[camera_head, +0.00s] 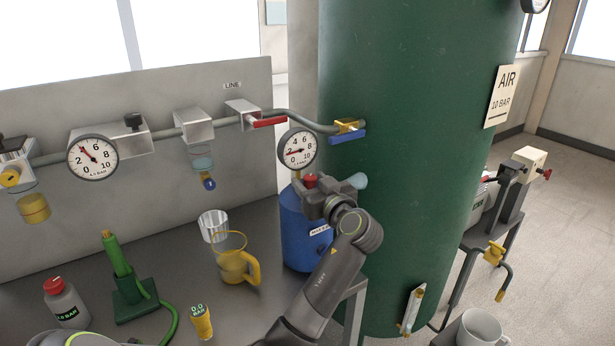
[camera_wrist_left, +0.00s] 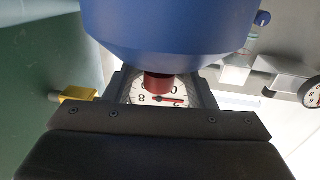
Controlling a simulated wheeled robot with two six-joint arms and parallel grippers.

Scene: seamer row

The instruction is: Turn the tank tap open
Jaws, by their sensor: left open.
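The tank tap has a brass body (camera_head: 349,125) and a blue lever (camera_head: 347,137), at the end of the pipe on the green tank (camera_head: 420,130). The lever slants slightly along the tank wall. In the left wrist view a brass piece (camera_wrist_left: 75,94) shows at the left beside the green tank; the lever cannot be made out there. My left gripper (camera_head: 316,188) is open, below and left of the tap, close to the blue canister (camera_head: 293,235). The canister's red cap (camera_wrist_left: 157,85) shows between the fingers in that view; whether they touch it I cannot tell.
A gauge (camera_head: 298,149) stands just behind the gripper. A red lever (camera_head: 270,122) sits on the line valve to the left. A glass (camera_head: 213,226), yellow jug (camera_head: 232,262) and green tool (camera_head: 118,255) stand on the bench.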

